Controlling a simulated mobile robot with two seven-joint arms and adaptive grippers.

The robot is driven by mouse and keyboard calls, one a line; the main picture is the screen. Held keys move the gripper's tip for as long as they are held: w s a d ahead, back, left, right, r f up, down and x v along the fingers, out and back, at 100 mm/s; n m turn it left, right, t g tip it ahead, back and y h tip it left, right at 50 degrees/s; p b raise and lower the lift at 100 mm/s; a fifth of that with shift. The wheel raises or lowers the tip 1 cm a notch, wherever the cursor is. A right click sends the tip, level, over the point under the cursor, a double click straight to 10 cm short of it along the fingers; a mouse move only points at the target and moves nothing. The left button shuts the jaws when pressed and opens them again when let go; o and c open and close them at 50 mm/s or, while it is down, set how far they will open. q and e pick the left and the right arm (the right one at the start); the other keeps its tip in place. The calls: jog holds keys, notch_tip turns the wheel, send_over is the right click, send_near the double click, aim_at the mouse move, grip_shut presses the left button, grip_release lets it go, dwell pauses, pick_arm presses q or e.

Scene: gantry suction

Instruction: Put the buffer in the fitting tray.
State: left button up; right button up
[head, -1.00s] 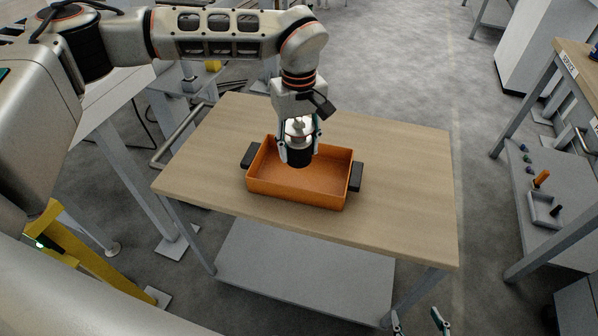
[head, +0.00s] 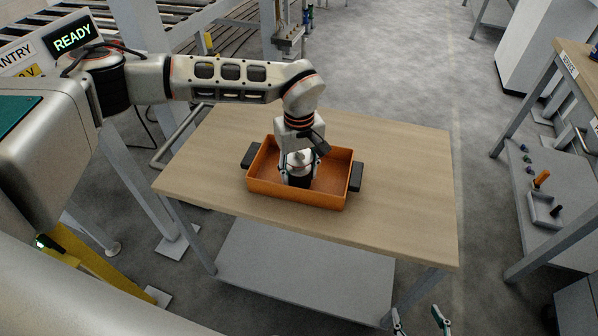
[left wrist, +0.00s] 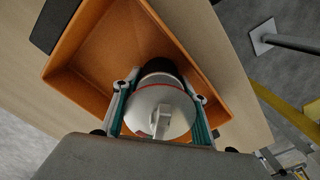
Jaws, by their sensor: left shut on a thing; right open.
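The buffer (head: 299,164) is a short cylinder with a silvery upper part and a black lower part. It also shows in the left wrist view (left wrist: 158,108), between the fingers. My left gripper (head: 300,172) is shut on it and holds it inside the orange fitting tray (head: 333,172), left of the tray's middle. The tray also shows in the left wrist view (left wrist: 99,48). I cannot tell whether the buffer touches the tray floor. My right gripper (head: 420,322) is open and empty at the bottom edge of the head view; only its fingertips show.
The tray has black side handles and stands on a wooden table (head: 410,190) with clear top around it. A lower grey shelf (head: 300,270) is under it. A bench with small parts (head: 545,195) stands at the right. A READY sign (head: 73,38) is at the upper left.

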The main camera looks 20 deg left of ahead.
pick_arm(q)
jog(key=o, duration=1.6)
jog(key=shift+f, duration=0.1)
jog(key=shift+r, duration=0.35)
notch_tip(320, 180, up, 10)
jog(key=shift+r, duration=0.8)
